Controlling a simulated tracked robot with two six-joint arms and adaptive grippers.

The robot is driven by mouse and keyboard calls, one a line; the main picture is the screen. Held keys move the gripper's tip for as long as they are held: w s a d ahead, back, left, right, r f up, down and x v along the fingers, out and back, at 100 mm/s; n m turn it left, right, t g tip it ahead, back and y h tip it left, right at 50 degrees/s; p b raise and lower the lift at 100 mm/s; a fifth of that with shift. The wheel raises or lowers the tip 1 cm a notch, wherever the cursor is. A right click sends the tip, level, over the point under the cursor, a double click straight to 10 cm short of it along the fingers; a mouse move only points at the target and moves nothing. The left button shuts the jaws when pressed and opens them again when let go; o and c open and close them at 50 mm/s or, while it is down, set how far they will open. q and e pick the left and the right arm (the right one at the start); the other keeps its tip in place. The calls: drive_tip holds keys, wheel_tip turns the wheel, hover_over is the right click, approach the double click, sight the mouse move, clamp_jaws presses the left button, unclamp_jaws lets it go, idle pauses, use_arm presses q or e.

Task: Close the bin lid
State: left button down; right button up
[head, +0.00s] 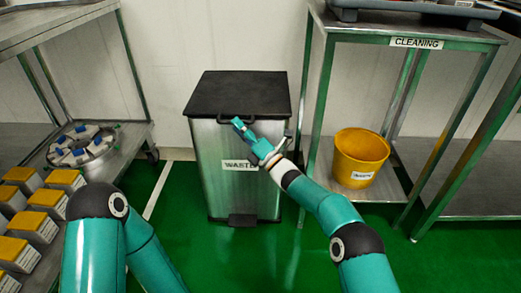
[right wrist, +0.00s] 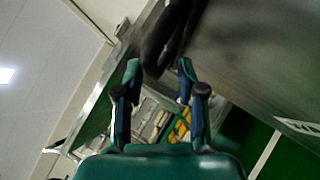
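The waste bin (head: 212,172) is a steel box with a WASTE label and a black pedal at its foot. Its black lid (head: 238,92) appears to lie flat over the top, with a dark handle (head: 222,121) at the front edge. My right gripper (head: 240,127) is at this front edge, beside the handle, and hides part of the bin front. In the right wrist view its two fingers (right wrist: 159,82) are apart, with the black handle (right wrist: 157,48) just beyond and partly between the tips; contact cannot be told. My left gripper is out of view.
A CLEANING shelf (head: 345,36) with a yellow bucket (head: 361,155) stands to the right of the bin. A left rack holds a round tray (head: 105,144) and several yellow-topped boxes (head: 48,199). Green floor (head: 190,243) is clear before the bin.

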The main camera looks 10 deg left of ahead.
drive_tip(key=v, duration=1)
drive_tip(key=shift+f, duration=0.15)
drive_tip(key=shift+d, duration=0.15)
